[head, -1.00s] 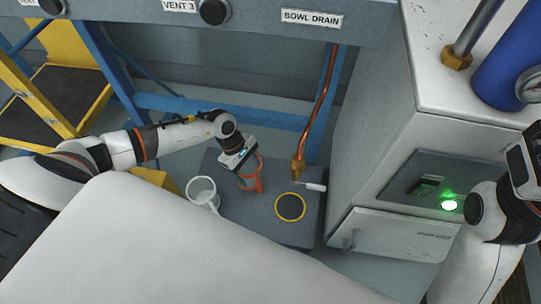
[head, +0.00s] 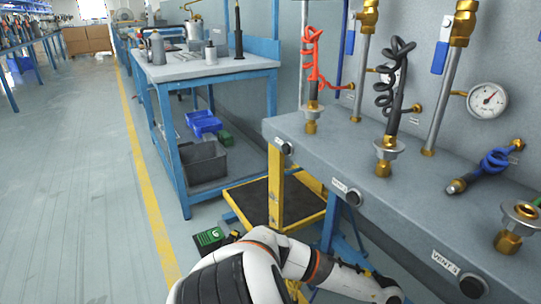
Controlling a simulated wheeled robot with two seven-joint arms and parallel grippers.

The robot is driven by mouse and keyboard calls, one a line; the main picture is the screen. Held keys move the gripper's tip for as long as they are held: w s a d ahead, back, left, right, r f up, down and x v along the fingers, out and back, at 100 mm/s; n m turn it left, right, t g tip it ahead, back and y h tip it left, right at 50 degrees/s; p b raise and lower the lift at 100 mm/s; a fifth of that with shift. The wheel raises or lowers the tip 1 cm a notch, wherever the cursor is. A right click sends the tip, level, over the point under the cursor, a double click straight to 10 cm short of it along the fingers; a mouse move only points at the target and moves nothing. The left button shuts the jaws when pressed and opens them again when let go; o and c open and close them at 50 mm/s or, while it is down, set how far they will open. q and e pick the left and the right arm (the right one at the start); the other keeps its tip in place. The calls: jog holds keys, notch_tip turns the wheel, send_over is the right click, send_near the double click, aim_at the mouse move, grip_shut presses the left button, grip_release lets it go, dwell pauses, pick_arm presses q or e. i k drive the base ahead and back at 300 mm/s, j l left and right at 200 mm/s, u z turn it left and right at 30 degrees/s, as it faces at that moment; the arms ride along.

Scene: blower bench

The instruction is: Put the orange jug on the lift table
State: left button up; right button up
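The lift table (head: 247,203), with a black top and yellow frame, stands low on the floor at the middle of the head view. A yellow upright (head: 275,187) rises in front of its top. The visible part of the top looks empty. My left arm comes in at the bottom and reaches right, in front of the lift table; its gripper is below the frame edge. The orange jug is out of view now. My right gripper is out of view too.
The grey bench (head: 320,150) with valves, hoses and vent knobs is on the right. A blue workbench (head: 205,68) with bottles stands behind the lift table. A green-topped box (head: 210,240) lies on the floor beside the lift table. The floor at left is open.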

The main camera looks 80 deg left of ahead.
aim_at(265, 198)
jog(key=k+j, duration=0.15)
jog(key=k, duration=0.45)
jog(key=k+j+z, duration=0.1)
jog(key=j, duration=0.3)
jog(key=k+j, duration=0.3)
jog(key=k+j+z, duration=0.15)
jog(key=j, duration=0.3)
jog(key=k+j, duration=0.15)
jog(key=j, duration=0.3)
jog(key=k+j+z, duration=0.1)
jog(key=j, duration=0.35)
jog(key=k+j, duration=0.3)
jog(key=k+j+z, duration=0.1)
jog(key=j, duration=0.45)
jog(key=k+j, duration=0.3)
jog(key=j+z, duration=0.05)
jog(key=j, duration=0.05)
